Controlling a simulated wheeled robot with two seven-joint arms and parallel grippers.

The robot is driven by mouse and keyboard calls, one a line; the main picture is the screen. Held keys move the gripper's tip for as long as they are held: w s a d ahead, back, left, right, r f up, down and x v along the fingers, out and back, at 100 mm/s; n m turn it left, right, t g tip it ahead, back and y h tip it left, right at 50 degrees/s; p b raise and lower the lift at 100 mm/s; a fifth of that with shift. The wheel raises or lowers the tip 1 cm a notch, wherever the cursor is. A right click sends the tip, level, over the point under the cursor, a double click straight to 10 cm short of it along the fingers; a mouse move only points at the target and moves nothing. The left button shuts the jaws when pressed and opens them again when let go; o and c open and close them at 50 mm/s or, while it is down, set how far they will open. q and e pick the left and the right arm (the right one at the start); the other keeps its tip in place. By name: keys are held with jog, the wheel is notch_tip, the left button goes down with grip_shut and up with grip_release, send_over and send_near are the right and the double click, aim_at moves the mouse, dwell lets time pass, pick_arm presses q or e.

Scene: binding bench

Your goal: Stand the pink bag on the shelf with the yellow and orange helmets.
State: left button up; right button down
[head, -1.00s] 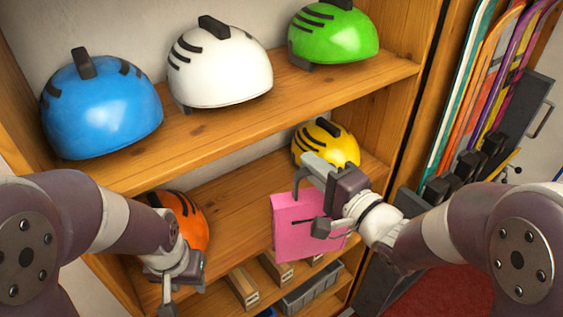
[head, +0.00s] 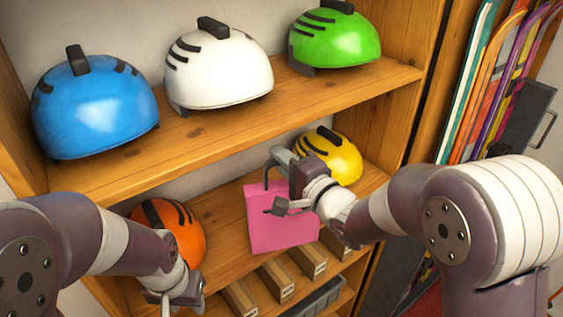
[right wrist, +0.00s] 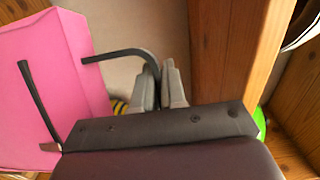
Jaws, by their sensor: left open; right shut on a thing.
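The pink bag (head: 278,222) hangs in the gap between the orange helmet (head: 180,232) and the yellow helmet (head: 332,158), at the lower shelf (head: 225,238). My right gripper (head: 276,162) is shut on its dark handle, above the bag. In the right wrist view the handle (right wrist: 118,55) runs into the shut fingers (right wrist: 160,88), and the bag (right wrist: 50,90) is at the left. The bag looks roughly upright; I cannot tell whether its bottom touches the shelf. My left gripper (head: 172,298) is open and empty, low in front of the orange helmet, partly hidden by its arm.
The upper shelf (head: 225,115) holds the blue (head: 95,108), white (head: 218,68) and green helmets (head: 335,40), close above the right gripper. Several wooden boxes (head: 277,280) stand below. Colourful boards (head: 490,75) lean at the right.

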jog(key=c, duration=1.5)
grip_release()
jog(key=shift+f, duration=0.1)
jog(key=o, duration=0.3)
jog(key=shift+s, duration=0.1)
